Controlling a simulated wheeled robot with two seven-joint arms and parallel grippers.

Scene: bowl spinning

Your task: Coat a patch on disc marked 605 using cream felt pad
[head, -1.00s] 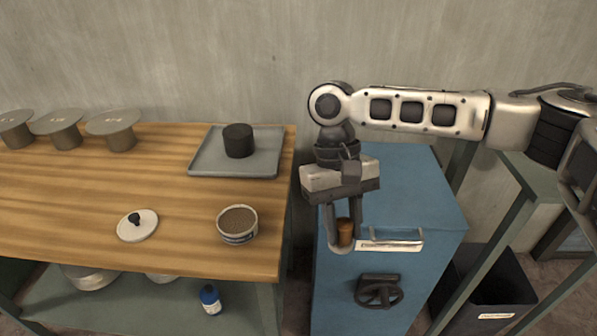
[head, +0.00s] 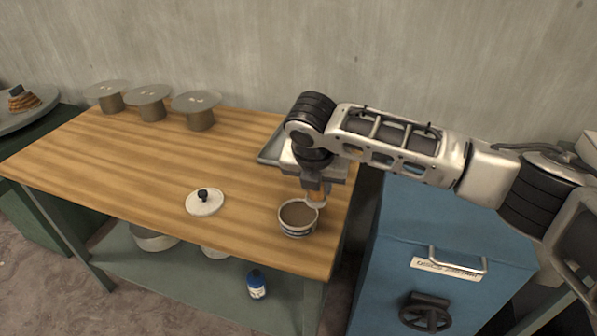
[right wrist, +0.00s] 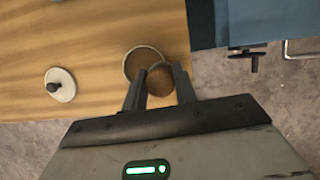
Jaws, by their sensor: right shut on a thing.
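My right gripper (head: 315,190) is shut on a pad with a brown handle (head: 317,194) and a pale underside, the cream felt pad by its look. In the right wrist view the pad (right wrist: 160,80) overlaps part of the tin (right wrist: 130,68). Three grey discs on short posts stand at the table's back: left disc (head: 104,89), middle disc (head: 149,95), right disc (head: 196,102). Their small marks are too blurred to read. My left gripper is out of view.
A white lid with a dark knob (head: 205,202) lies left of the tin. A grey tray (head: 268,156) is partly hidden behind my arm. A blue cabinet (head: 400,225) stands right of the table. A blue bottle (head: 256,285) is on the lower shelf. The table's left half is clear.

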